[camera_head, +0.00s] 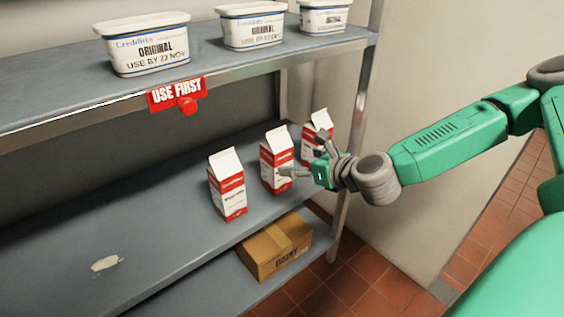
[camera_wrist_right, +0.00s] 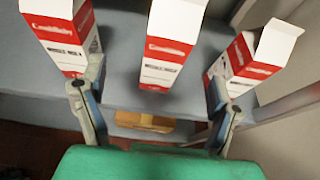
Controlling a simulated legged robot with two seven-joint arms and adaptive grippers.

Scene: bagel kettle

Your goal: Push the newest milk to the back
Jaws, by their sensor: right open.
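Three red-and-white milk cartons stand upright on the middle shelf: a left carton (camera_head: 227,187), a middle carton (camera_head: 276,162) and a right carton (camera_head: 309,152). Their small date print is not readable. My right gripper (camera_head: 306,157) is open in front of the middle and right cartons. In the right wrist view, my open right gripper (camera_wrist_right: 157,90) has the middle carton (camera_wrist_right: 168,48) between its spread fingers. The left carton (camera_wrist_right: 68,38) is near the left finger, and the right carton (camera_wrist_right: 252,55) is close to the right finger; contact is unclear. My left gripper is out of view.
The upper shelf (camera_head: 60,92) holds white tubs, one (camera_head: 148,45) marked "USE BY 22 NOV". A red "USE FIRST" tag (camera_head: 177,94) hangs on its edge. A cardboard box (camera_head: 275,247) sits below. The middle shelf (camera_head: 130,215) is clear at left. A metal post (camera_head: 352,150) stands right.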

